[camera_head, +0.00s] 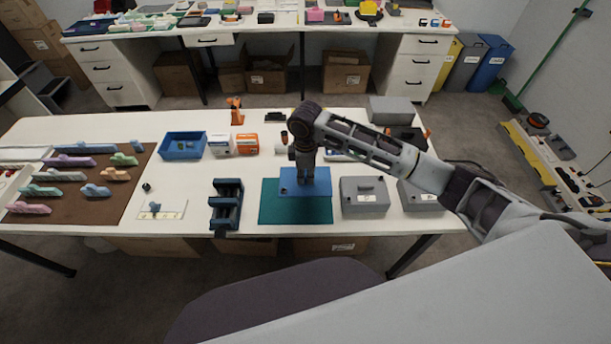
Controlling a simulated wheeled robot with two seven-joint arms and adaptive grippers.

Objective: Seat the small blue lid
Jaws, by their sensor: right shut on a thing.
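The small blue lid (319,187) is a flat blue rectangle over the upper right part of a green mat (290,213). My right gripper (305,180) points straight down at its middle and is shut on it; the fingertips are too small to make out. The lid looks level. I cannot tell whether it rests on something or is held just above it, as whatever is underneath is hidden. My left gripper is not in view.
A grey lidded box (364,197) stands close right of the mat, with another grey box (418,197) beyond. A dark blue rack (226,204) stands left of the mat. A blue bin (183,147) and small cartons (247,144) sit behind. The table's front edge is near.

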